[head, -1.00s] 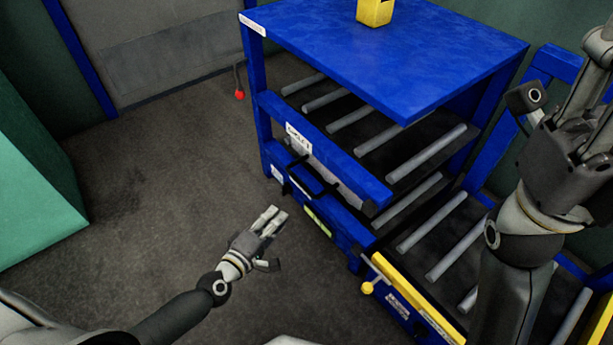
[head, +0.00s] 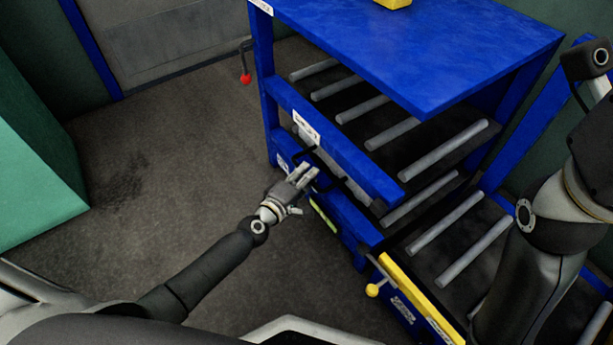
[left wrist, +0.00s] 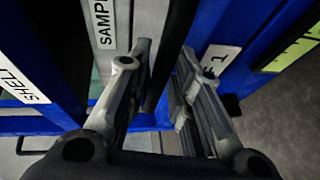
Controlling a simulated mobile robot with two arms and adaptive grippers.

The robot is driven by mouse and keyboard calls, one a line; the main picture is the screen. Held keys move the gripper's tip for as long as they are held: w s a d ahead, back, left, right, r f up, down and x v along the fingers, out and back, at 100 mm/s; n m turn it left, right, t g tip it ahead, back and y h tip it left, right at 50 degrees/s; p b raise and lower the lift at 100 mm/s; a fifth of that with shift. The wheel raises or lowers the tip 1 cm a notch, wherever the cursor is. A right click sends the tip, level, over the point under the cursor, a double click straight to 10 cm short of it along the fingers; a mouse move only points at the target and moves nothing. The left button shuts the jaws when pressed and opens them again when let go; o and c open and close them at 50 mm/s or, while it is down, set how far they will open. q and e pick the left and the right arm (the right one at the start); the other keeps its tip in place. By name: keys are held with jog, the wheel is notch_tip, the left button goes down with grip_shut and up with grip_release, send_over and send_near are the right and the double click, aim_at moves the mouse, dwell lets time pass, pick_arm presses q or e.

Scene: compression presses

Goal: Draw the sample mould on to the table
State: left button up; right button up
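The sample mould carries a white label reading SAMPLE (left wrist: 103,24) in the left wrist view; most of it is hidden inside the blue rack (head: 335,140). A black bar handle (left wrist: 177,45) runs between the fingers of my left gripper (left wrist: 165,90). In the head view my left gripper (head: 310,176) is at the black handle on the rack's front. Its fingers are apart, one on each side of the bar, and not visibly closed on it. My right arm is at the right edge; its gripper is outside the picture.
The rack has a blue top with a yellow object (head: 393,3) on it. Grey rollers (head: 430,150) line its shelf. A lower roller table (head: 445,240) with a yellow bar (head: 420,295) stands at the right. A green block (head: 35,160) is at the left; the floor between is clear.

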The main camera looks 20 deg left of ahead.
pick_arm(q)
jog(key=shift+w, duration=0.25)
grip_shut()
jog(key=shift+d, duration=0.1)
